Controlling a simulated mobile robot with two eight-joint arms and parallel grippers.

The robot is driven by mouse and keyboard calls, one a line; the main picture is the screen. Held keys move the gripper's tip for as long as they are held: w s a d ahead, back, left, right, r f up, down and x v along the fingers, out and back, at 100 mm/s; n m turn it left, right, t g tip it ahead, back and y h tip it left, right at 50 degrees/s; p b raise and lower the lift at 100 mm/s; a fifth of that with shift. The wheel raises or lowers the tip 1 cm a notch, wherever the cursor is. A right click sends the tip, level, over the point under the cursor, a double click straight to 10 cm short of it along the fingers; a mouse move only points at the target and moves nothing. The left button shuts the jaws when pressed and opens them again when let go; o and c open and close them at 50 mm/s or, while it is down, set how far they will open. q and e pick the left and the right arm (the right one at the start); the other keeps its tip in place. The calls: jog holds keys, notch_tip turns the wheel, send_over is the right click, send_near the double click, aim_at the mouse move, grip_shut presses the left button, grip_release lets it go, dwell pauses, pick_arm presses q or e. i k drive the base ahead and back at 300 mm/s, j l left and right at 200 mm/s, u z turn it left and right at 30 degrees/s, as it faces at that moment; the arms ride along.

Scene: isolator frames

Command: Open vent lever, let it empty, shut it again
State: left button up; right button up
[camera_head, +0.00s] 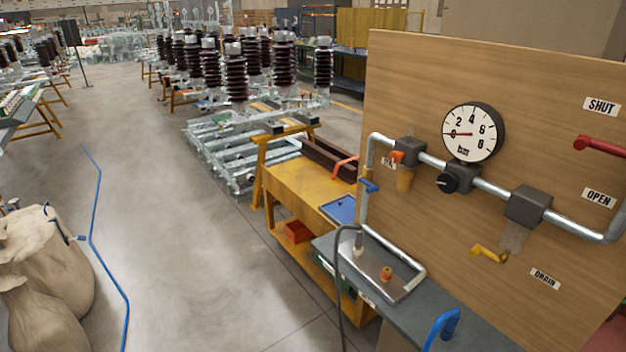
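A wooden panel (420,90) on the right carries a metal pipe run. A round gauge (473,132) has its needle pointing left, near 0. A red lever (602,147) at the right edge lies near level beside the SHUT label (601,106); the OPEN label (598,198) is below it. A small orange-red knob (397,157) sits on the left block, by a mostly hidden label. A yellow lever (488,254) hangs near the DRAIN label (545,279). A blue lever (369,186) is on the left pipe. I cannot tell which is the vent lever. Neither gripper shows.
A grey bench (440,327) runs below the panel, with a metal tray (411,289), an orange-topped fitting (386,273) and a blue handle (441,326). A yellow workbench (292,190) stands behind. Sacks (50,260) and a blue hose (95,235) lie left; floor between is clear.

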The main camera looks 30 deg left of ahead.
aim_at(373, 188)
jog(key=j+u, duration=0.1)
jog(key=u, duration=0.7)
jog(key=i+l, duration=0.05)
